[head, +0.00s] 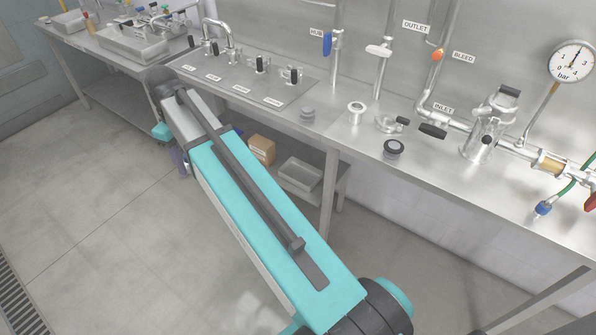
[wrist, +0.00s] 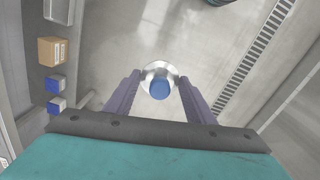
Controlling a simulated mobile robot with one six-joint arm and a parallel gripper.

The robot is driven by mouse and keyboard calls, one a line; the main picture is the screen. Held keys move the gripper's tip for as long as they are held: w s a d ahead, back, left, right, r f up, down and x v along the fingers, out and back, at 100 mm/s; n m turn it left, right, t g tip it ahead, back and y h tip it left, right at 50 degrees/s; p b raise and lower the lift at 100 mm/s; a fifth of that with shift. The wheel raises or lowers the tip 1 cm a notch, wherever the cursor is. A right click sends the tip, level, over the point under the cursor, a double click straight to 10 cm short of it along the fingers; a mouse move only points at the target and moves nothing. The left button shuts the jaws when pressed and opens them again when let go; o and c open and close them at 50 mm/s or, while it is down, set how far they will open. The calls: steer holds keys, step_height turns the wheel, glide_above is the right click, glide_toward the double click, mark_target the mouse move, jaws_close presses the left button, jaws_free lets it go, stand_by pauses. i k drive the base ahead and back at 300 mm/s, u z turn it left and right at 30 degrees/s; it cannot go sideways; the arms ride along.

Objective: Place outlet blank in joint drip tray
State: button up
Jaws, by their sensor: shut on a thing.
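My gripper (wrist: 159,82) is shut on a round silvery disc with a blue knob, which I take for the outlet blank (wrist: 149,72). The blank sits between the two purple fingers, over bare floor in the wrist view. In the head view only a bit of my gripper (head: 179,160) shows beside the arm, and the blank is hidden. A shallow grey tray (head: 300,174) stands on the lower shelf. Another metal tray (head: 133,43) stands on the far-left bench. I cannot tell which is the joint drip tray.
A cardboard box (head: 262,149) sits beside the shelf tray; it also shows in the wrist view with two blue boxes (wrist: 54,83). The bench top holds a metal ring (head: 356,111), a clamp (head: 391,124) and a dark-topped fitting (head: 393,149). The floor is clear at left.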

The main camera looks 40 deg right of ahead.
mark_target(300, 176)
steer(key=u, duration=0.4)
steer(key=i, duration=1.35)
steer(key=z, duration=0.4)
